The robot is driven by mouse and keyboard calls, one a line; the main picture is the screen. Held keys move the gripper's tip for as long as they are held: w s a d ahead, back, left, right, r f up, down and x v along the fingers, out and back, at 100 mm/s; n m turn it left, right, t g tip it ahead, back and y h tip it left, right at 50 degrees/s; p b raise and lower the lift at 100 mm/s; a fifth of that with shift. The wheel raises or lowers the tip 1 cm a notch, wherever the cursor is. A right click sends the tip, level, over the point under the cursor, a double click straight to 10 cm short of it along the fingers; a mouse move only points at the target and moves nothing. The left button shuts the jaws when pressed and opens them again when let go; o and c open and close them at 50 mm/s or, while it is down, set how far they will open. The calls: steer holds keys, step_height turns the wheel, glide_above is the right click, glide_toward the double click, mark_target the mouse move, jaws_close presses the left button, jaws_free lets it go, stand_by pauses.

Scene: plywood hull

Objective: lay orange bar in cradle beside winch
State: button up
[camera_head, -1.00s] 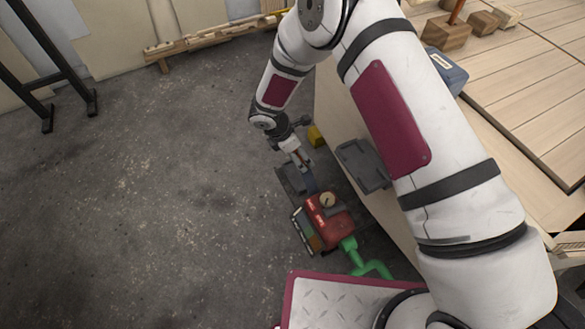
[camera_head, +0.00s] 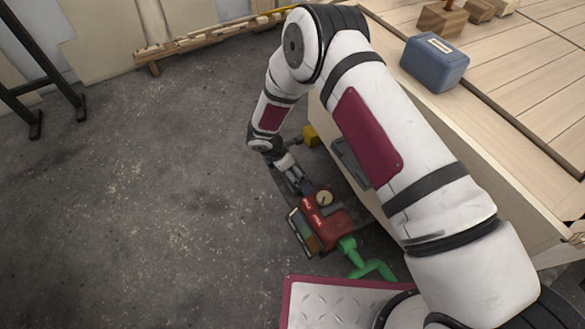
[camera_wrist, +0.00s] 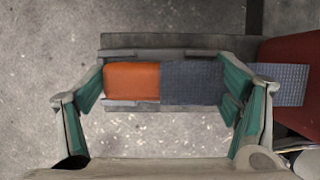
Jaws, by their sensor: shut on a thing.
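The orange bar (camera_wrist: 131,81) shows in the wrist view as a block with an orange left half and a blue-grey textured right half. The dark grey cradle (camera_wrist: 225,43) is directly under the bar. Its raised lips run along the bar's far and near sides. I cannot tell whether the bar rests on the cradle floor. The red winch (camera_head: 328,228) stands just beside the cradle and also shows at the right of the wrist view (camera_wrist: 300,75).
A green crank handle (camera_head: 365,264) extends from the winch. The plywood hull side (camera_head: 440,180) rises close on the right, with a yellow block (camera_head: 311,134) near its foot. A blue box (camera_head: 434,63) sits on top. Open concrete floor (camera_head: 150,210) lies left.

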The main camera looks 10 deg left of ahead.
steer(key=shift+f, duration=0.15)
steer(key=o, duration=1.2)
steer(key=p+v, duration=0.3)
steer(key=v, duration=0.9)
